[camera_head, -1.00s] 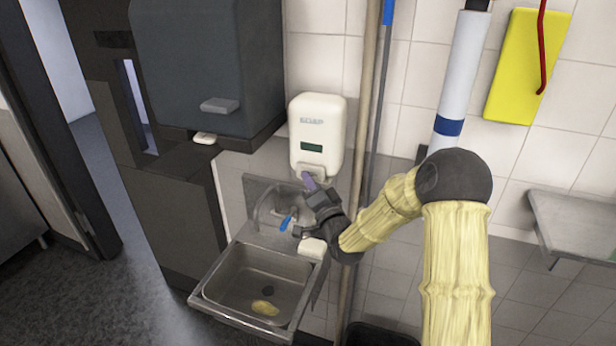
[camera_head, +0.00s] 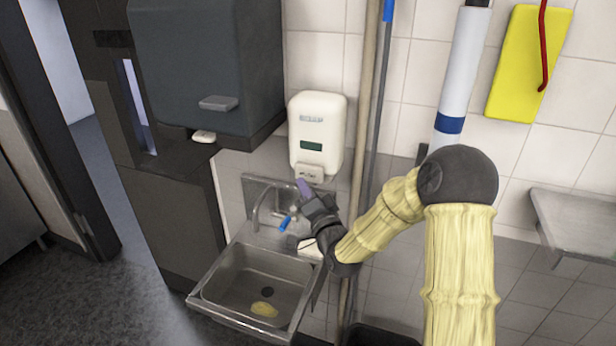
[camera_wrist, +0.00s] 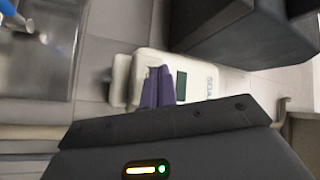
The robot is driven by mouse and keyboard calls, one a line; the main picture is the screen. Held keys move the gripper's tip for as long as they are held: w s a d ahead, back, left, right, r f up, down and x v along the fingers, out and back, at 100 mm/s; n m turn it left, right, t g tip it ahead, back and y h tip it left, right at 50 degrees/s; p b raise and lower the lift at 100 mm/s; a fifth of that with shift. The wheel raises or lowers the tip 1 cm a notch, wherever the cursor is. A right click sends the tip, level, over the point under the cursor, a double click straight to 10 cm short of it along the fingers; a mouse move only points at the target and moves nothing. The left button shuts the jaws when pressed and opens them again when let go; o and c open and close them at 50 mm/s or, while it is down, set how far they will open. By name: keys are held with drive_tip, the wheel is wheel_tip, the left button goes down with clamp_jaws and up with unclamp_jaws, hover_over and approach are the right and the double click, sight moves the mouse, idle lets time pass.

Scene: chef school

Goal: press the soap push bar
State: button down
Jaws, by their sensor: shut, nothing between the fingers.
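The white soap dispenser (camera_head: 317,128) hangs on the tiled wall above the sink. Its push bar (camera_head: 309,173) is the pale piece at its lower end, now clear to see in the head view. My gripper (camera_head: 304,187) is shut and empty, with its purple fingertips just below and slightly left of the bar; I cannot tell whether they touch it. In the wrist view, the purple fingers (camera_wrist: 158,87) lie together in front of the dispenser (camera_wrist: 202,84) and hide part of it. The push bar (camera_wrist: 121,80) shows left of the fingers there.
A steel sink (camera_head: 225,310) stands below, with a faucet and a blue-handled tap (camera_head: 286,222). A dark cabinet (camera_head: 205,60) is on the left of the dispenser. Long poles (camera_head: 366,110) stand close on its right. A steel shelf (camera_head: 575,222) is at the far right.

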drive_tip(key=s, duration=0.1)
drive_tip(key=s+a+b, duration=0.1)
drive_tip(key=s, duration=0.1)
drive_tip(key=shift+s+a, duration=0.15)
drive_tip(key=shift+s, duration=0.1)
idle(0.5)
drive_tip(key=s+d+f+n+g+h, duration=0.5)
drive_tip(key=s+d+f+g+h, duration=0.1)
drive_tip(key=s+d+f+g, duration=0.3)
drive_tip(key=s+d+f+n+g+h, duration=0.1)
drive_tip(key=s+d+g, duration=0.2)
drive_tip(key=s, duration=0.5)
drive_tip(key=s+d+f+g+h, duration=0.1)
drive_tip(key=s+d+g, duration=0.3)
drive_tip(key=s, duration=0.3)
drive_tip(key=shift+s+d+f+n, duration=0.25)
drive_tip(key=shift+s+d+n, duration=0.15)
drive_tip(key=shift+d, duration=0.3)
